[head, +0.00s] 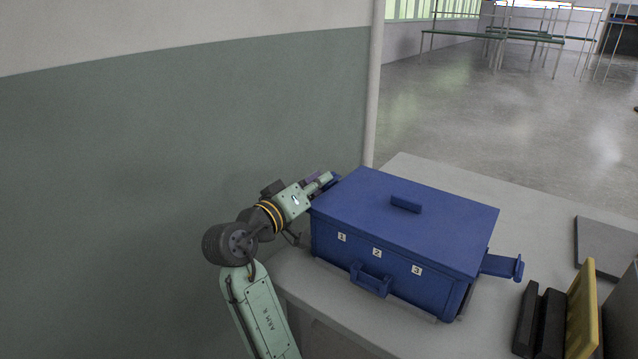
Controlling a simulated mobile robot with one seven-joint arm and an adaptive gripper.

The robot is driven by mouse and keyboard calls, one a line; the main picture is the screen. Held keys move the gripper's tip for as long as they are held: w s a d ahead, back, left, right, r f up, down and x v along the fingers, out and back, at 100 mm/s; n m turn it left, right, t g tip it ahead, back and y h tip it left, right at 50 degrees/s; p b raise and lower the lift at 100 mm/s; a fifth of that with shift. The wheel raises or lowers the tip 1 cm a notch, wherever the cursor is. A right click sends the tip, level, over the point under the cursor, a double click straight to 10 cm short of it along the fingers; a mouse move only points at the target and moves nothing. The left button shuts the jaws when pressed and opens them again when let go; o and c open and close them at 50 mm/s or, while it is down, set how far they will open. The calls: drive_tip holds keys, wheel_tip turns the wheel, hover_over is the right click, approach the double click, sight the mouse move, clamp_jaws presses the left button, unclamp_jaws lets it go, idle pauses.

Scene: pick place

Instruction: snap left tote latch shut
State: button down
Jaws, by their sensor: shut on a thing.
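The blue tote (390,238) sits on the light table with its flat lid on. The lid has a small handle bar on top (405,203), and the front wall has a handle and tags marked 1, 2 and 3. A latch on the right side (502,265) sticks out from the wall. My gripper (325,180) is at the tote's upper left edge, shut on the left latch. Only a small part of that latch shows, so its exact position is hard to tell.
A green and grey wall (180,150) stands close on the left behind my arm. A grey flat panel (608,247) lies at the table's right. A black and yellow object (580,310) stands at the front right. The table behind the tote is clear.

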drive_tip(key=shift+s+d+f+m+b, duration=0.2)
drive_tip(key=shift+d+f+m+b, duration=0.15)
drive_tip(key=shift+m+b, duration=0.3)
drive_tip(key=c, duration=1.6)
unclamp_jaws()
drive_tip(key=shift+d+r, duration=0.1)
drive_tip(key=shift+r, duration=0.05)
drive_tip(key=shift+c, duration=0.2)
drive_tip(key=v, duration=1.2)
